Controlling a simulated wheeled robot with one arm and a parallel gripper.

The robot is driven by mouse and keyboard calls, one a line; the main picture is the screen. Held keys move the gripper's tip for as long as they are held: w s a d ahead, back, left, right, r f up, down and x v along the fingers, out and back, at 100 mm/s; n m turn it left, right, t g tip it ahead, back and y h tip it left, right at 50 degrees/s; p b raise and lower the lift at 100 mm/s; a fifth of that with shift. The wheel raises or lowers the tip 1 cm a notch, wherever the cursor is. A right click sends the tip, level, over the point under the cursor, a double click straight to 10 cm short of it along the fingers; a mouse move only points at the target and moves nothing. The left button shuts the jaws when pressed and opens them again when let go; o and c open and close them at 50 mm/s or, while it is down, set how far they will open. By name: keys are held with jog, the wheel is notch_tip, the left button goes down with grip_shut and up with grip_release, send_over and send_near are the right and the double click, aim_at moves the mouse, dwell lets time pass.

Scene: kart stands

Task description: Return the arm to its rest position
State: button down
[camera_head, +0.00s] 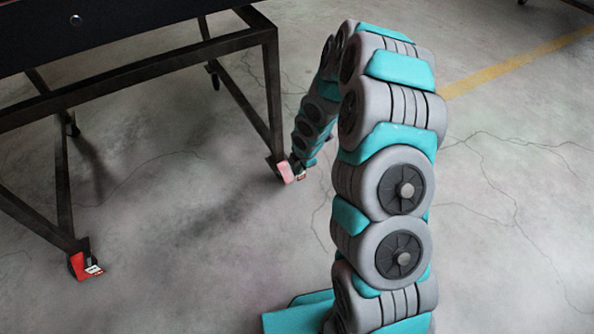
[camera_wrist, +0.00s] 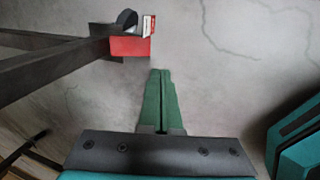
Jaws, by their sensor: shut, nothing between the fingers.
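My arm rises in the middle of the head view, bends over at the top and reaches down and away. Its far end is small there and lies close to a leg of the dark stand, so the fingers are hard to make out. In the wrist view my gripper (camera_wrist: 160,74) shows two green fingers lying together, with nothing between them. They point at bare floor, just below and right of the red part (camera_wrist: 130,46) at the foot of a stand leg. I cannot tell the exact gap between them.
The dark metal stand (camera_head: 150,73) fills the upper left on wheeled legs. One front foot has a red part (camera_head: 78,265); another red part (camera_head: 285,172) is beside my arm's far end. Cracked concrete floor (camera_head: 520,200) is open at right, with a yellow line (camera_head: 510,62).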

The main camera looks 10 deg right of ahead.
jog(key=shift+s+d+r, duration=0.1)
jog(key=shift+s+r, duration=0.2)
jog(key=shift+r, duration=0.15)
jog(key=s+d+r+m+g+h+p, duration=0.1)
jog(key=s+d+r+m, duration=0.1)
jog(key=s+r+m, duration=0.65)
jog(key=s+d+r+m+g+h+p, duration=0.15)
jog(key=s+r, duration=0.45)
jog(key=r, duration=0.7)
jog(key=s+a+r+m+g, duration=0.1)
jog(key=s+r+m, duration=0.4)
jog(key=s, duration=0.7)
jog(key=s+a+r+m+g+y+p, duration=0.1)
jog(key=s+a+r+m, duration=0.1)
jog(key=s+r+m, duration=0.4)
jog(key=s, duration=0.5)
jog(key=shift+s+r+m+p, duration=0.25)
jog(key=shift+s+m+p, duration=0.05)
jog(key=shift+s, duration=0.1)
